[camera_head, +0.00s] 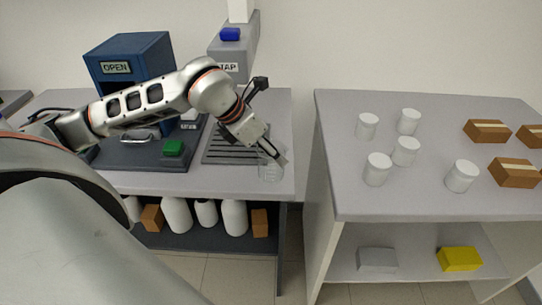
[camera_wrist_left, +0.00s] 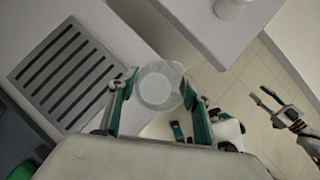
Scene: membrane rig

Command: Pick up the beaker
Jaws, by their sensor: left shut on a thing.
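The clear glass beaker (camera_head: 269,173) is near the front right corner of the left table. My left gripper (camera_head: 273,156) reaches down to it from above and is shut on it. In the left wrist view the beaker (camera_wrist_left: 158,88) sits between the two fingers of my left gripper (camera_wrist_left: 158,100), with its round mouth facing the camera. I cannot tell whether its base touches the table. My right gripper (camera_wrist_left: 270,102) shows only in the left wrist view, over the floor at the right, with its fingers apart and nothing between them.
A slotted drain grille (camera_head: 232,146) lies under the tap unit (camera_head: 229,68). A gap separates the right table (camera_head: 430,190), which holds several white jars and brown blocks.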

